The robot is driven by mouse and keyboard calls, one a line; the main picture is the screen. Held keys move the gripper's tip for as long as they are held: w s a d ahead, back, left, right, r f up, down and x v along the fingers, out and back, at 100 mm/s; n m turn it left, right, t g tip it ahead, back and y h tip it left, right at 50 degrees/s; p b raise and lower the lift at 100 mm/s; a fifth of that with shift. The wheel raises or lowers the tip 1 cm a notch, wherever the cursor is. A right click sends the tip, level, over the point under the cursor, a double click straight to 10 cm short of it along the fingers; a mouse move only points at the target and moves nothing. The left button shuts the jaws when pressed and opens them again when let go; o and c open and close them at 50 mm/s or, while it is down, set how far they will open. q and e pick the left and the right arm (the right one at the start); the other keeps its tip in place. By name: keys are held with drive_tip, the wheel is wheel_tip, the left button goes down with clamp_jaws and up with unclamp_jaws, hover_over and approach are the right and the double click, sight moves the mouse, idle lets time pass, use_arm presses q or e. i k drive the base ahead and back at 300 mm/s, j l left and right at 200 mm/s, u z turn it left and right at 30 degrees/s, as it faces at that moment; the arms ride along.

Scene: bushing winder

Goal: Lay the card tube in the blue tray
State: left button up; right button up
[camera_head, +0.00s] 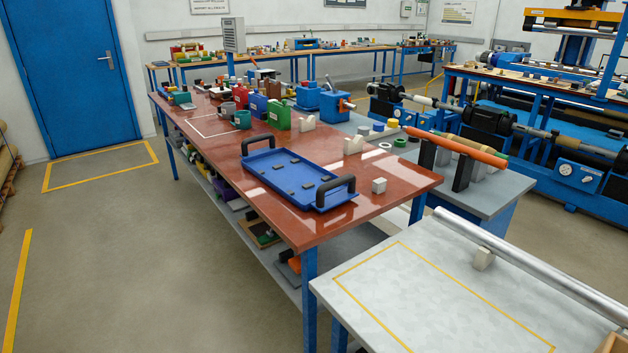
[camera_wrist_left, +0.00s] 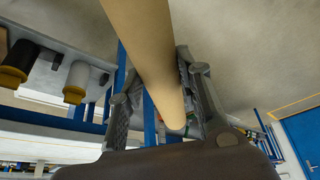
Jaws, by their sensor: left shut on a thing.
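The tan card tube (camera_wrist_left: 150,60) runs down through the left wrist view, between the two fingers of my left gripper (camera_wrist_left: 160,88). The gripper is shut on it. The tube's far end is cut off by the top edge of that view. The blue tray (camera_head: 272,170) lies on the red-brown bench in the head view. It has black handles at its two ends and several small dark pads on its floor, with no tube in it. Neither gripper shows in the head view.
An orange roller (camera_head: 456,147) rests on black stands to the right. A grey table (camera_head: 430,300) with a metal bar (camera_head: 530,265) stands in front.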

sight(281, 183)
drive_tip(key=i+j+z, duration=0.15)
drive_tip(key=j+z, duration=0.15)
drive_tip(key=i+j+z, duration=0.15)
drive_tip(key=j+z, duration=0.15)
drive_tip(key=i+j+z, duration=0.1)
drive_tip(key=j+z, duration=0.25)
